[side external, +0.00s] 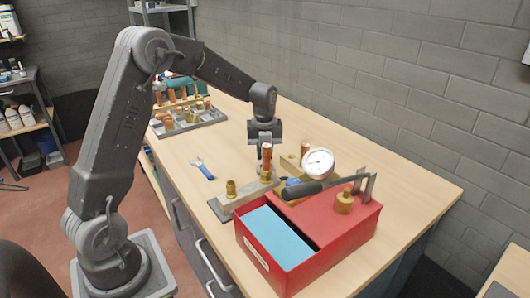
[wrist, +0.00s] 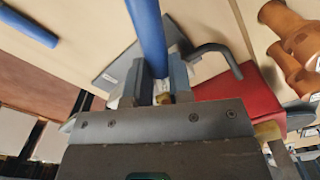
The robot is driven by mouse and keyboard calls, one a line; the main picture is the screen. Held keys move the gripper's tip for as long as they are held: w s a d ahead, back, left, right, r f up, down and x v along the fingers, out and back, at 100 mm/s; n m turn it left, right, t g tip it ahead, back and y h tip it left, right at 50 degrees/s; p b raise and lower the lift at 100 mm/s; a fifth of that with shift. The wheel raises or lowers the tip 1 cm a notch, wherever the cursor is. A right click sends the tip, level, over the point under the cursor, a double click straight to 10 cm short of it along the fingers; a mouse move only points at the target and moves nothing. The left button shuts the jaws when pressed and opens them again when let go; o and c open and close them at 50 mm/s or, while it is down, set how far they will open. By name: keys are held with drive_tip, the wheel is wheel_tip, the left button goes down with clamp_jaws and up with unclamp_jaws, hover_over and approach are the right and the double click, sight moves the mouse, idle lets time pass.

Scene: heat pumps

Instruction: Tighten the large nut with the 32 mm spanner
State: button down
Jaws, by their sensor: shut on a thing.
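My gripper (side external: 263,150) is low over the bench, beside the upright copper pipe (side external: 267,155). A brass nut (side external: 265,175) sits at the foot of that pipe on the grey fixture (side external: 232,205). In the wrist view the fingers (wrist: 157,85) are shut on a blue-handled spanner (wrist: 148,30). Its jaw end is mostly hidden by the fingers, and a bit of brass shows there. A blue part of it shows right of the gripper in the side view (side external: 292,181). A second blue-handled spanner (side external: 203,168) lies on the bench to the left. I cannot read either spanner's size.
A red box (side external: 325,245) with a blue inset stands at the front, a black-handled tool (side external: 312,188) across its top. A pressure gauge (side external: 318,163) stands behind it. A brass fitting (side external: 231,188) is on the fixture's left end. A tray of copper parts (side external: 188,122) is at the back.

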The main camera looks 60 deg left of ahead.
idle(0.3)
drive_tip(key=shift+w+a, duration=0.4)
drive_tip(key=shift+a, duration=0.3)
drive_tip(key=shift+w+a, duration=0.35)
drive_tip(key=shift+a, duration=0.3)
drive_tip(key=shift+w+a, duration=0.4)
drive_tip(key=shift+a, duration=0.3)
drive_tip(key=shift+r, duration=0.1)
wheel_tip(320, 180, up, 11)
drive_tip(key=shift+r, duration=0.2)
idle(0.8)
